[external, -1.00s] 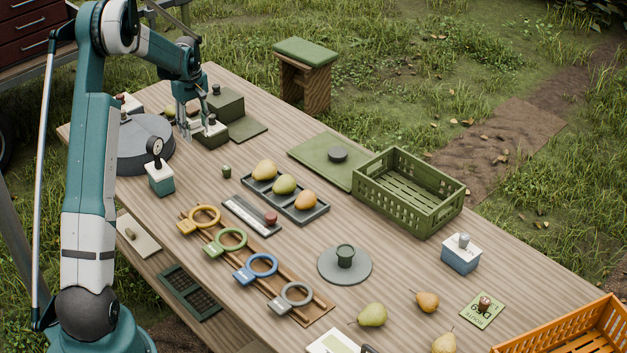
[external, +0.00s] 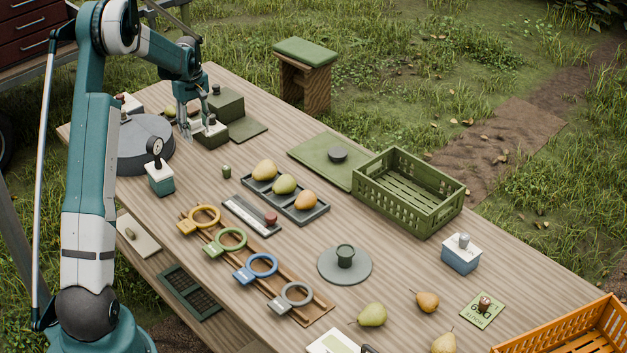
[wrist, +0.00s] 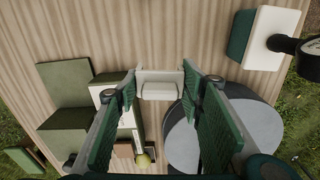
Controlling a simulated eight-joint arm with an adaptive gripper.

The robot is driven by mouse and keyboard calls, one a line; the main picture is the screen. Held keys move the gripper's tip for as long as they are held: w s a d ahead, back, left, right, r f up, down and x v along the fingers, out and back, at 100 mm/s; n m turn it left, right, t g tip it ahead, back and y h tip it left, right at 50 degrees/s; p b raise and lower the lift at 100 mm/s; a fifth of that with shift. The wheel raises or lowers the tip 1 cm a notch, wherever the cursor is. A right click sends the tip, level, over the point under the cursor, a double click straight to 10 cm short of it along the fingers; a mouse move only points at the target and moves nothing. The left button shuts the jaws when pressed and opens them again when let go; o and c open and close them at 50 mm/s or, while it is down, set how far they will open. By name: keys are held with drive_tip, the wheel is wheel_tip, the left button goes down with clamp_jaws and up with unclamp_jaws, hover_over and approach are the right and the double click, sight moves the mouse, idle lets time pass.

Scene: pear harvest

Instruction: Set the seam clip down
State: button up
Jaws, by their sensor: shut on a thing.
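The seam clip, a pale grey-white piece with a raised rim (wrist: 157,91), sits between the fingertips of my gripper (wrist: 158,80) in the wrist view. My gripper is shut on it, one green-padded finger on each side. In the external view my gripper (external: 185,130) points down at the far left end of the table, between the grey round turntable (external: 140,150) and the dark green stepped block (external: 226,104). The clip is too small there to make out clearly. I cannot tell whether it touches the table.
A teal box with a round dial (external: 160,178) stands close in front, and a white-topped block (external: 211,130) is close to my gripper's right. A pear tray (external: 318,212), coloured rings on a rack (external: 322,312) and a green crate (external: 440,218) lie further right. Bare wood lies between.

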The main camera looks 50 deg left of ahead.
drive_tip(key=w+d+m, duration=0.1)
drive_tip(key=w+d, duration=0.2)
drive_tip(key=d, duration=0.4)
drive_tip(key=w+d+m, duration=0.1)
drive_tip(key=w+d, duration=0.3)
drive_tip(key=d, duration=0.3)
drive_tip(key=w+d+m, duration=0.2)
drive_tip(key=w+d, duration=0.1)
drive_tip(key=d, duration=0.4)
drive_tip(key=shift+w+r, duration=0.1)
drive_tip(key=shift+w, duration=0.05)
drive_tip(key=w+d+m, duration=0.3)
drive_tip(key=d+m, duration=0.5)
drive_tip(key=d, duration=3.4)
drive_tip(key=s+d+m, duration=0.2)
drive_tip(key=s+d, duration=0.1)
drive_tip(key=d, duration=0.7)
drive_tip(key=s+d+m, duration=0.2)
drive_tip(key=s+d, duration=0.2)
drive_tip(key=d, duration=0.6)
drive_tip(key=shift+s+d+m+p, duration=0.2)
drive_tip(key=shift+d+m+p, duration=0.2)
drive_tip(key=shift+p, duration=0.05)
hover_over(393, 284)
drive_tip(key=shift+f+b, duration=0.35)
drive_tip(key=shift+f, duration=2.75)
drive_tip(key=shift+f, duration=0.1)
drive_tip(key=shift+f, duration=1.75)
drive_tip(key=shift+f+b, duration=0.2)
drive_tip(key=shift+b, duration=0.25)
